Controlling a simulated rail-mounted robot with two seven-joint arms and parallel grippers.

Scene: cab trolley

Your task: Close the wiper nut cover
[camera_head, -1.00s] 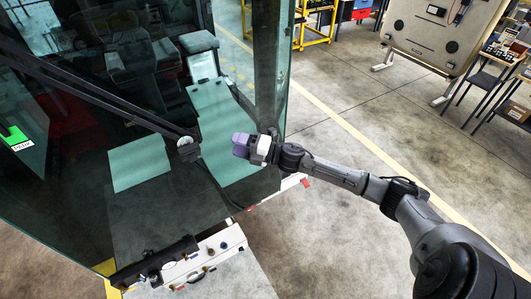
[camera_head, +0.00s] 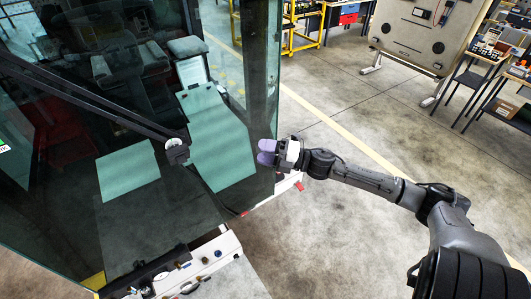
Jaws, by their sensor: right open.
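The wiper arm (camera_head: 90,103) runs diagonally across the cab's glass to its pivot. At the pivot sits a small round light-grey piece, which looks like the wiper nut cover (camera_head: 174,143); whether it is open or shut is too small to tell. My right gripper (camera_head: 266,152), with purple fingertips, is to the right of the pivot, near the right edge of the glass. It is open, apart from the cover, and nothing shows between its fingers. My left gripper is not in the view.
The cab's glass (camera_head: 120,215) fills the left side. A white front beam (camera_head: 205,262) with fittings sticks out below it. A grey panel board (camera_head: 425,35) and a workbench stand far off at the upper right. The floor right of the cab is clear.

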